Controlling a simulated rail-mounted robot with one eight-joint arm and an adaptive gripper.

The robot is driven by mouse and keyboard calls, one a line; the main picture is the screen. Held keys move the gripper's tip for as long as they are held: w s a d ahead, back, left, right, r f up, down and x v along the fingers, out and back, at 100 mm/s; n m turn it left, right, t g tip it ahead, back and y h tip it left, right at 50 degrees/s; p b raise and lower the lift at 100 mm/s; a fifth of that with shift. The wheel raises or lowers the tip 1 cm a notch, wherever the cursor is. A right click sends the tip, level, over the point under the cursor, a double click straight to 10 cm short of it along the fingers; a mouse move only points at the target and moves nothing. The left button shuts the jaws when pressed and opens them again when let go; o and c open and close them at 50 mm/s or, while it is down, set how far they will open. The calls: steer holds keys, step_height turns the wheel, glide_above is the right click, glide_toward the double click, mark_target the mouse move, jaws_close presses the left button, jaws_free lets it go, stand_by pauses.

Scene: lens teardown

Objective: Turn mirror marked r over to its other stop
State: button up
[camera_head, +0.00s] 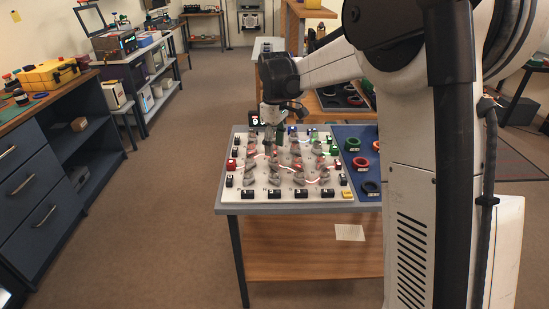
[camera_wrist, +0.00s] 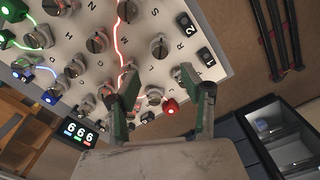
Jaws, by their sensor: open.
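The white board (camera_head: 262,190) carries several grey mirror knobs and stands on the table. My gripper (camera_head: 272,150) is over the left part of the board. In the wrist view my gripper (camera_wrist: 165,100) is open, its two green-padded fingers spread apart with nothing clasped. One mirror knob (camera_wrist: 154,93) shows between the fingers in that picture; I cannot tell its height gap from the fingertips. Another mirror knob (camera_wrist: 158,46) lies farther up, beside a small printed letter that looks like R. Which knob bears the r mark is not certain, as the letters are small.
A red light block (camera_wrist: 170,105) sits at the board's edge close to the right finger. A lit display (camera_wrist: 80,132) reads 666. Black numbered blocks line the edges. A blue mat (camera_head: 352,146) with coloured rings lies right of the board. Red light lines cross the board.

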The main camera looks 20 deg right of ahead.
steer(key=shift+r, duration=1.05)
steer(key=s+r+m+t, duration=0.2)
steer(key=s+r, duration=0.2)
steer(key=s, duration=0.5)
steer(key=s+r+m+t, duration=0.2)
steer(key=s+r+m, duration=0.15)
steer(key=s, duration=0.55)
steer(key=s+f+m+t, duration=0.1)
steer(key=s+f+m, duration=0.1)
steer(key=s, duration=0.6)
steer(key=s+f+m+t, duration=0.1)
steer(key=s+f+t, duration=0.1)
steer(key=s, duration=0.5)
steer(key=shift+s+f+m, duration=0.35)
steer(key=shift+f, duration=0.15)
steer(key=shift+a+r, duration=0.1)
